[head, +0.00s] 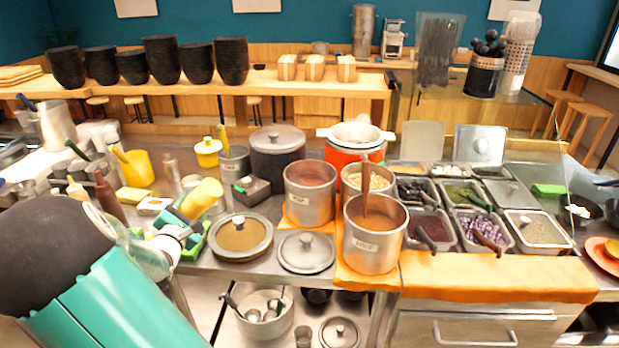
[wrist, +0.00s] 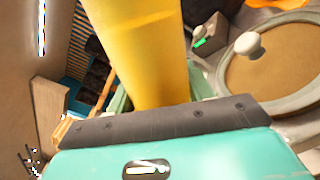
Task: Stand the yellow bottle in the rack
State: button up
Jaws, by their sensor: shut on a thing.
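The yellow bottle (head: 204,195) is held at a tilt in the head view, leaning up and to the right. It fills the upper middle of the wrist view (wrist: 135,45). My gripper (head: 181,221) is shut on its lower part; its dark finger edge crosses in front of the bottle in the wrist view (wrist: 160,122). A green rack (head: 193,246) is just below and beside the bottle, partly hidden by my gripper. Green edges also show behind the bottle in the wrist view (wrist: 200,86). The bottle's base is hidden, so I cannot tell whether it touches the rack.
A lidded round pot (head: 240,237) stands close right of the rack. A dark box (head: 251,190) is behind it. A brown bottle (head: 105,192) and a yellow jug (head: 134,168) stand to the left. Large steel pots (head: 374,240) are farther right. The counter is crowded.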

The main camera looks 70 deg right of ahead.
jog(key=s+d+r+m+g+y, duration=0.1)
jog(key=s+d+r+m+g, duration=0.3)
jog(key=s, duration=0.7)
jog(key=s+d+r+m+g+y, duration=0.2)
jog(key=s+d+m+g, duration=0.3)
jog(key=s, duration=0.6)
jog(key=s+d+r+m+g+y, duration=0.1)
jog(key=s+d+r+m+g, duration=0.15)
jog(key=s+m+g, duration=0.6)
jog(key=r+m, duration=0.1)
jog(key=m, duration=0.5)
jog(key=s+r+m+t, duration=0.1)
jog(key=r+m, duration=0.1)
jog(key=m, duration=0.5)
jog(key=s+d+r+m+t, duration=0.1)
jog(key=m, duration=0.6)
jog(key=shift+s+r, duration=0.2)
jog(key=shift+s, duration=0.05)
